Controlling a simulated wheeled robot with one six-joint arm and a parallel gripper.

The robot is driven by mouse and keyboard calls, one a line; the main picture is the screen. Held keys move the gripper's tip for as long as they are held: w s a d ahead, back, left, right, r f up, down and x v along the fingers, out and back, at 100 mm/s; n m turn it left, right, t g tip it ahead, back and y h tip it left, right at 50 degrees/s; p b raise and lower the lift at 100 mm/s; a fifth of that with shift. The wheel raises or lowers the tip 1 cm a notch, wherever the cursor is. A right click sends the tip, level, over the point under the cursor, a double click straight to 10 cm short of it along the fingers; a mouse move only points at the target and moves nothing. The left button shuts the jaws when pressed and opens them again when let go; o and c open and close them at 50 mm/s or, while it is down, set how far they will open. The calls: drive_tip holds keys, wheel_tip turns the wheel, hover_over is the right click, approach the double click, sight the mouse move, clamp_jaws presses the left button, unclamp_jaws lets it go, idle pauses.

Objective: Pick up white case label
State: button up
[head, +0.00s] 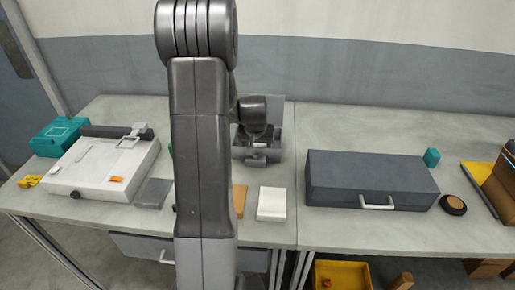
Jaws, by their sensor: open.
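A small white block-like piece (272,203) lies flat near the front edge of the table, right of my arm. It may be the white case label, but no marking on it can be read. My gripper (258,157) is beyond it, over the back part of the table in front of a grey box-like thing. It is open, with nothing seen between its fingers, and is apart from the white piece. My arm hides the middle of the table.
A white board-like case (75,180) with small orange and pale pieces stands at left, beside a grey block (153,193). A tan piece (239,200) is partly behind my arm. A dark grey case (370,172) stands at right. Bare table lies around the white piece's right side.

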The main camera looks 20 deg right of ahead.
drive_tip(key=shift+f, duration=0.2)
drive_tip(key=c, duration=1.2)
